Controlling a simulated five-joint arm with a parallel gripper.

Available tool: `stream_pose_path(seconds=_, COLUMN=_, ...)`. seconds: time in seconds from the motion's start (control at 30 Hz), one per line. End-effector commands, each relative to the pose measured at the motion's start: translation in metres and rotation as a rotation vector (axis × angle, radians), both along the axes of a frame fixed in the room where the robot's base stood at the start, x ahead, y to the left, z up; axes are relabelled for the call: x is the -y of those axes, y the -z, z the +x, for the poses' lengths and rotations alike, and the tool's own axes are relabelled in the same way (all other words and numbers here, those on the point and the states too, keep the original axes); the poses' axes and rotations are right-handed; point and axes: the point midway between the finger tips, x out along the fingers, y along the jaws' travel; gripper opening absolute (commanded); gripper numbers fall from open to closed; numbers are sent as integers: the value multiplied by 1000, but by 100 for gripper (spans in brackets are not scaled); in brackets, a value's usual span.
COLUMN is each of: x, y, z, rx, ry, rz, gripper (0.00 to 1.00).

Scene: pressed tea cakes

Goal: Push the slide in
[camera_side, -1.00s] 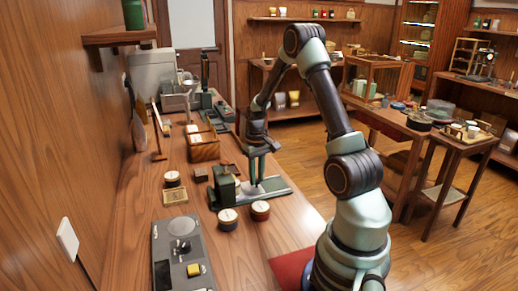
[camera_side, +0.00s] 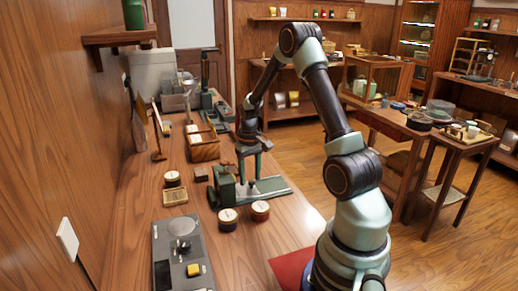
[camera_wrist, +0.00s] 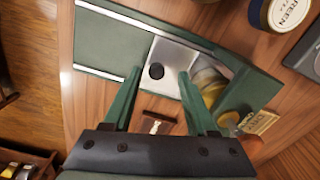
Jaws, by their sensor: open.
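A dark green device with pale rails (camera_side: 270,188) lies on the wooden bench, a green block (camera_side: 223,186) at its left end. In the wrist view the same green bed (camera_wrist: 112,38) runs across the top. A silver plate with a black round knob, the slide (camera_wrist: 172,57), sits across the bed beside a cylindrical metal and yellowish part (camera_wrist: 212,85). My gripper (camera_wrist: 158,74) is open, one green finger each side of the knob's line, with nothing between them. In the side view my gripper (camera_side: 248,180) hangs over the device; whether it touches the slide cannot be told.
Two round tins (camera_side: 228,218) (camera_side: 260,210) stand just in front of the device. A grey scale-like panel (camera_side: 183,250) lies nearer. A wooden box (camera_side: 204,148) stands behind, and a small brown block (camera_side: 200,174) lies left of the device.

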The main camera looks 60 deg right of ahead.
Motion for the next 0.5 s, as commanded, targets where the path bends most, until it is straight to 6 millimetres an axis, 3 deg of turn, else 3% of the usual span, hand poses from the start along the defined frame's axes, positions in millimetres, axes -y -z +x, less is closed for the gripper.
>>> stream_pose_path(seconds=0.5, x=0, y=-95, z=1, rx=4, ry=-1, rz=-3, gripper=58)
